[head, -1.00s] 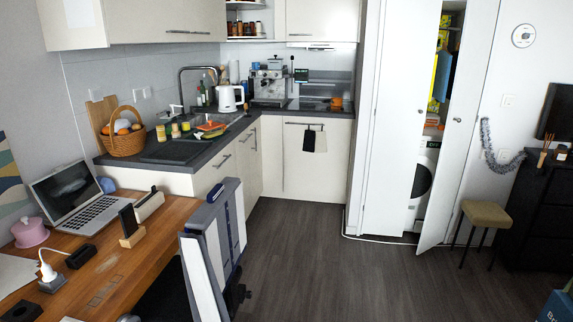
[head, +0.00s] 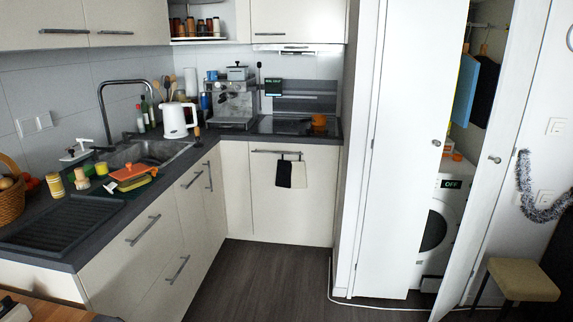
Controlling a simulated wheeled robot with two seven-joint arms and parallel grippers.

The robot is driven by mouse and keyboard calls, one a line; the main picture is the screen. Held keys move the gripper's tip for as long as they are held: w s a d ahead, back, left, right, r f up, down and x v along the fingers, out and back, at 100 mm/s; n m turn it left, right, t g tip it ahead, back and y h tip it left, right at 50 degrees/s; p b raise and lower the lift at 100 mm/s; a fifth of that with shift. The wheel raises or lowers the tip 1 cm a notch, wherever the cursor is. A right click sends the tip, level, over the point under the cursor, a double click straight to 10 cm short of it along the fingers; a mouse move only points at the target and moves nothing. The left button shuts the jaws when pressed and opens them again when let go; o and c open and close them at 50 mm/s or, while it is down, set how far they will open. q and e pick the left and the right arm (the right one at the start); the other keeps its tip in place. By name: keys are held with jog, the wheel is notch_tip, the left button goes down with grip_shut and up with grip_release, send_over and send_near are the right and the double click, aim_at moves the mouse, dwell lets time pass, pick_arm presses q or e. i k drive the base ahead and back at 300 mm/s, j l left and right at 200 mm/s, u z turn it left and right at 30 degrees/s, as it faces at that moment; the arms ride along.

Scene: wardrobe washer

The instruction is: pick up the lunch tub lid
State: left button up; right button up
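An orange, flat, lid-like piece (head: 128,172) lies on the counter beside the sink, over something green (head: 128,184). It may be the lunch tub lid, but I cannot tell for sure at this size. A small orange object (head: 319,121) sits on the dark hob at the back; I cannot tell what it is. Neither of my grippers is in view.
Jars (head: 56,185) and a wicker basket (head: 10,190) stand on the counter near the drainer (head: 55,222). A white kettle (head: 177,120) stands behind the sink. The wardrobe door (head: 490,160) hangs open at right, with a stool (head: 520,280) beside it. Floor (head: 255,280) ahead is clear.

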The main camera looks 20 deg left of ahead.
aim_at(130, 171)
jog(key=i+l+u, duration=0.1)
jog(key=i, duration=0.5)
jog(key=i+l+u, duration=0.15)
jog(key=i, duration=0.45)
jog(key=i+u, duration=0.2)
jog(key=u, duration=0.2)
jog(key=i+u, duration=0.25)
jog(key=u, duration=0.15)
jog(key=i+l+u, duration=0.15)
jog(key=u, duration=0.25)
jog(key=i+l+u, duration=0.2)
jog(key=u, duration=0.25)
jog(key=i+l+u, duration=0.15)
jog(key=u, duration=0.25)
